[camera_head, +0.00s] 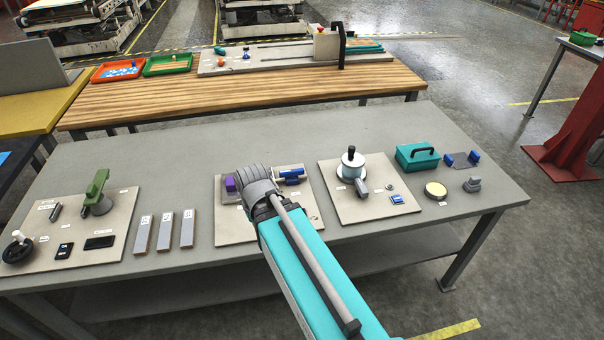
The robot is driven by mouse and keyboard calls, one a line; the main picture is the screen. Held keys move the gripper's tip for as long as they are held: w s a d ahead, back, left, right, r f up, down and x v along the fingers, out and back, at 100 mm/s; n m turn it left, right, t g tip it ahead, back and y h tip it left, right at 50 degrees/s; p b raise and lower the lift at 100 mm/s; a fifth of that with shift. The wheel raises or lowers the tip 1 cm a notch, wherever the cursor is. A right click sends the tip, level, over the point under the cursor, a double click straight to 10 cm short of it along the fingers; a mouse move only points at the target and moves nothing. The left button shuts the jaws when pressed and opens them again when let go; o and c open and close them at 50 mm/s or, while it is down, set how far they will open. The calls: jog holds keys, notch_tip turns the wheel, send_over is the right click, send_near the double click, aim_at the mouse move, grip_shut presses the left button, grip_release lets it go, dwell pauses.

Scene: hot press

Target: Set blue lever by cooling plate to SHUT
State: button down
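A blue lever-like part (291,172) sits on the middle grey board (236,231), at the board's back right, just right of my arm's end. It seems to lie roughly left to right, but its setting and any label are too small to read. I cannot tell which part is the cooling plate; much of the middle board is hidden by my arm. My arm reaches in from the bottom and ends in a grey joint over this board. My gripper's fingers do not show; the joint and arm hide whatever is beyond them.
A purple block (230,184) stands left of my arm's end. The right board holds a white round pot-like device (351,165). A teal box (417,157) is farther right. The left board holds a green handled device (97,190). Three grey bars (165,231) lie between boards.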

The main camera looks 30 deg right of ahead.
aim_at(292, 173)
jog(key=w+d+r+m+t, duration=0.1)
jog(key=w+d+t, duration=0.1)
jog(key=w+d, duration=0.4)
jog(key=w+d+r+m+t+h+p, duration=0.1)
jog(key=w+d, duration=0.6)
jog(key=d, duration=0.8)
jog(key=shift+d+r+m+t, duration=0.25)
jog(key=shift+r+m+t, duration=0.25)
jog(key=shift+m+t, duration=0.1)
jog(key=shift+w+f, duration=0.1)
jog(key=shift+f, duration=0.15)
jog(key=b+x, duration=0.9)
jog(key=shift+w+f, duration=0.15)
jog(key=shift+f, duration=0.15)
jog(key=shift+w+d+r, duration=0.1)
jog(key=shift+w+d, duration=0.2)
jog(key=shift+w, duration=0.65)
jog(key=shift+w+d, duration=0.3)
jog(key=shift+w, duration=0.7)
